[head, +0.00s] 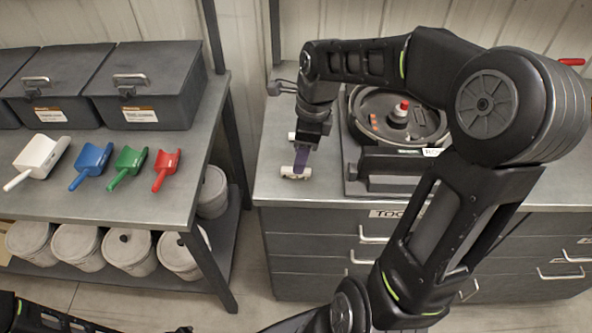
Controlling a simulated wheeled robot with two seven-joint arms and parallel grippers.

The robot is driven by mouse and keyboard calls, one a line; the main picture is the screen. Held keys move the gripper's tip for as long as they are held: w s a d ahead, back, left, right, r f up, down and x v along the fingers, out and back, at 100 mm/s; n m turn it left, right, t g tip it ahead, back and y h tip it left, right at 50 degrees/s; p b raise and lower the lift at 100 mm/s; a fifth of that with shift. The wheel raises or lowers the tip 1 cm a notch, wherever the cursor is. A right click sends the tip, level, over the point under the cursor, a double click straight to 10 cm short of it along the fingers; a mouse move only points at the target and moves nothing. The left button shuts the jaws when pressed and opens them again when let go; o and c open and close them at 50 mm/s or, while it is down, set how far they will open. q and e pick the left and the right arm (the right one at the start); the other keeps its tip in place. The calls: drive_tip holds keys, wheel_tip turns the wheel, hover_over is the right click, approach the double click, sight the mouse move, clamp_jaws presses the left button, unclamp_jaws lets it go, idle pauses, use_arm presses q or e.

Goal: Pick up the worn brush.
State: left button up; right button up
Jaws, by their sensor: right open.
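My right gripper (300,152) points down over the left end of the grey bench, just above its top. Its jaws are open. A small pale piece with dark ends (295,173), which looks like the worn brush, lies on the bench at the fingers. A purplish strip shows between it and the gripper; I cannot tell whether it is part of the brush or of a finger. Whether the fingers touch the piece is unclear. The seed meter (432,130), a dark round housing with a red-topped hub, sits to the right. My left gripper is not clearly visible; dark left arm links show at the bottom left.
The grey bench top (268,180) has drawers below. On the left table (100,208) lie white, blue, green and red scoops (165,168) before dark lidded boxes (150,85). Several pale buckets (127,250) stand beneath. A gap separates table and bench.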

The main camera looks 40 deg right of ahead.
drive_tip(key=f, duration=0.4)
drive_tip(key=shift+w+a+f+p, duration=0.1)
drive_tip(key=shift+w+a+p, duration=0.15)
drive_tip(key=shift+a+p, duration=0.1)
clamp_jaws()
idle(0.4)
